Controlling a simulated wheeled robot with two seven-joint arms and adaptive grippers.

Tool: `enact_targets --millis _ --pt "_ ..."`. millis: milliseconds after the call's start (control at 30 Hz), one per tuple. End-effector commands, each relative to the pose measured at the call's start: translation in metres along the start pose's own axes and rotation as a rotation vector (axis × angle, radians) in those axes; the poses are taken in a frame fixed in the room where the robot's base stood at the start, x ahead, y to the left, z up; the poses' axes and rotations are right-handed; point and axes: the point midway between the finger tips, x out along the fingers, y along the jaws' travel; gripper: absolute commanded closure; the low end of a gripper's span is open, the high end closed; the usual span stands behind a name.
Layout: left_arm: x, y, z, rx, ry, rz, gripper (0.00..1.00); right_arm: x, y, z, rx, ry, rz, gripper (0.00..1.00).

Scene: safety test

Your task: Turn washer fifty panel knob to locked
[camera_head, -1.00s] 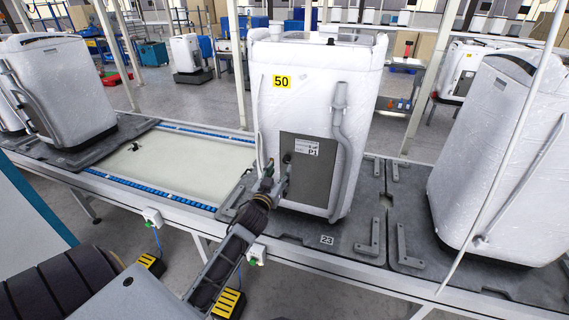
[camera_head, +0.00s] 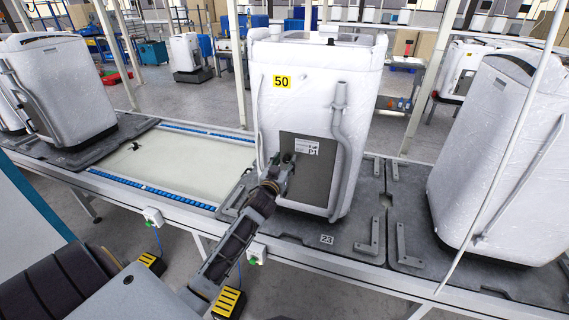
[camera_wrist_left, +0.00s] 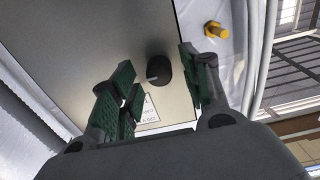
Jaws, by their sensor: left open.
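The washer (camera_head: 312,110) with the yellow "50" label (camera_head: 282,82) stands upright on the line, wrapped in clear film. Its grey panel (camera_head: 318,188) is low on the near side, with a white sticker near its top. My left gripper (camera_head: 288,162) is in front of the panel's upper left part and hides some of it. In the left wrist view, a round black knob (camera_wrist_left: 158,69) with a light pointer mark sits on the panel. My open left gripper (camera_wrist_left: 160,85) has its green-padded fingers on either side of the knob, with visible gaps. My right gripper is out of view.
A grey hose (camera_head: 340,135) runs down the washer right of the panel. A yellow fitting (camera_wrist_left: 216,30) shows beside the panel in the wrist view. Other washers (camera_head: 500,150) stand to the right and left. The conveyor section (camera_head: 165,160) left of the washer is mostly bare.

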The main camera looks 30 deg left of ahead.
Motion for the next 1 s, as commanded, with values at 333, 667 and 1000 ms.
enact_targets --millis 333,667,1000 --pt "-0.0001 0.0002 -0.0002 0.000 0.000 0.000 0.70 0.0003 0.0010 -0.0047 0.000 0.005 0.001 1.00" --pt "-0.0001 0.0003 -0.0002 0.001 0.000 0.000 0.99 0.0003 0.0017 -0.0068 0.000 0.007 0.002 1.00" --pt "-0.0001 0.0005 -0.0008 0.067 0.000 0.001 0.99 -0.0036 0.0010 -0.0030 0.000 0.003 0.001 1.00"
